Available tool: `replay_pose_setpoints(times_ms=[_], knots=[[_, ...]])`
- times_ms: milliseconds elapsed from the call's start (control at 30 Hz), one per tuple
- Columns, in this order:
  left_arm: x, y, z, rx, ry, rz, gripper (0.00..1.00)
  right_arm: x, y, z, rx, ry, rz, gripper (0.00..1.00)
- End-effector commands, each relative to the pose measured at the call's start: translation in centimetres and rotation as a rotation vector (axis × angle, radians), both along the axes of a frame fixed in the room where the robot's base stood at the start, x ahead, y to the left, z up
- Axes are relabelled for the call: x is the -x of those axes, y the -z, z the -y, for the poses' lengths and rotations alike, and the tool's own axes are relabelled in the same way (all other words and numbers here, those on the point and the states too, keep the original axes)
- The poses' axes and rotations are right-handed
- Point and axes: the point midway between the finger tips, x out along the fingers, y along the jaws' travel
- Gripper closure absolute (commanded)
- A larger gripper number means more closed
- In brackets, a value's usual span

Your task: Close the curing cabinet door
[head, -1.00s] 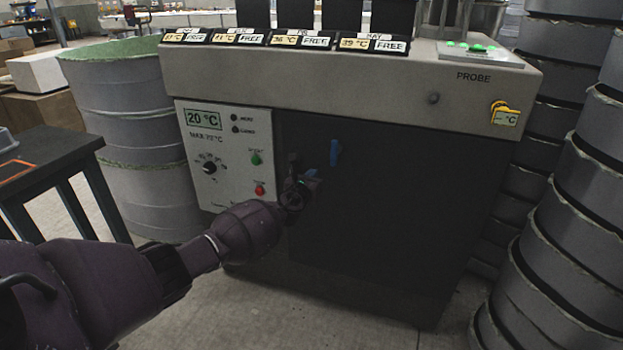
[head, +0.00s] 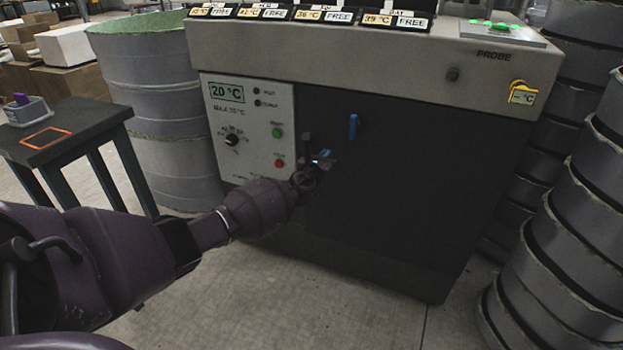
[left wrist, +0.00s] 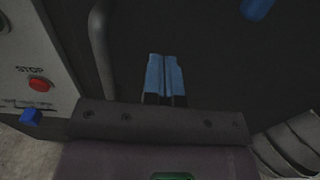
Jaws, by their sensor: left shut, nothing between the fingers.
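The curing cabinet (head: 345,55) stands ahead of me, with a light control panel (head: 250,130) reading 20 °C at its left. Its dark front door (head: 400,190) looks flat against the body; I cannot tell whether a small gap remains. A dark upright bar handle (left wrist: 101,45) shows at the door's left in the left wrist view. A blue latch (head: 353,127) sits higher on the door. My left gripper (head: 326,158) is in front of the door, right of the handle. Its blue fingers (left wrist: 165,76) are together and empty. I cannot tell whether they touch the door. My right gripper is out of view.
A grey drum stack (head: 155,100) stands left of the cabinet. A dark table (head: 85,125) with an orange frame (head: 47,138) and a small grey bin (head: 27,112) is further left. Stacked grey rings (head: 565,245) stand close on the right. The floor before the cabinet is clear.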

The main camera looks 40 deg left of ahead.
Motion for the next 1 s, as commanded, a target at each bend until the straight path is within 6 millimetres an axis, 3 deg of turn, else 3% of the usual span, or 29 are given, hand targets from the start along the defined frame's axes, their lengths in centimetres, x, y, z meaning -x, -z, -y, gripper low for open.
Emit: replay_pose_setpoints(times_ms=[33, 200, 533, 1000], knots=[[0.8, -0.8, 0.4, 0.001, 0.003, 0.007, 1.0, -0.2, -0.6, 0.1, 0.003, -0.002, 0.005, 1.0], [3.2, -0.7, 1.3, 0.001, 0.003, 0.007, 1.0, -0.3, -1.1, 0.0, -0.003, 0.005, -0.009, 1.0], [7.5, -0.3, 2.8, 0.001, 0.002, 0.003, 1.0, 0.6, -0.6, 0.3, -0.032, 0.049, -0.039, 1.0], [9.0, 0.3, 3.4, 0.002, 0.003, -0.004, 1.0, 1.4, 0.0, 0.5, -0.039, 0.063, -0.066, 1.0]])
